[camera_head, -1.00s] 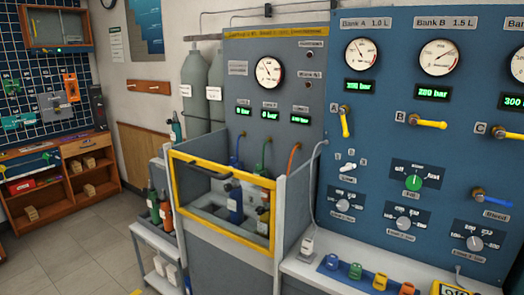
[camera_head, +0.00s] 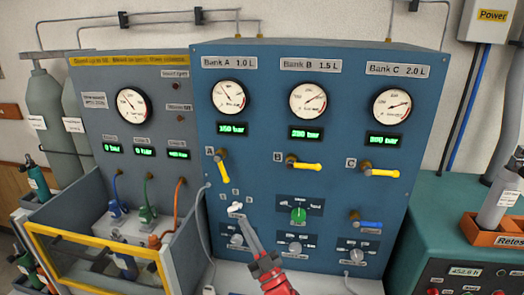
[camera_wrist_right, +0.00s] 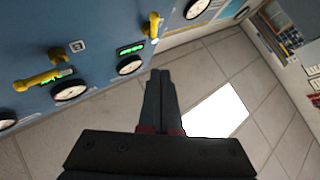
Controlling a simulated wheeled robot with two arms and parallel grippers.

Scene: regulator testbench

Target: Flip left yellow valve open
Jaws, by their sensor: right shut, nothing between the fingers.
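The left yellow valve (camera_head: 222,166), marked A, is on the blue panel below the Bank A gauge. Its handle points steeply down, tilted slightly right. Yellow valves B (camera_head: 304,164) and C (camera_head: 380,172) have nearly horizontal handles pointing right. My right gripper (camera_head: 243,222) is shut and empty, below valve A and slightly to its right, near the small white switch. The right wrist view shows the shut fingers (camera_wrist_right: 160,76) apart from two yellow handles, one at left (camera_wrist_right: 38,80) and one at top (camera_wrist_right: 151,27); I cannot tell which is which. My left gripper is out of view.
Around the valves are a green knob (camera_head: 299,214), a blue handle (camera_head: 368,224) and grey dials (camera_head: 295,247). A yellow-framed bin (camera_head: 95,250) stands at left, and a green cabinet (camera_head: 450,225) at right. The space before the valves is clear.

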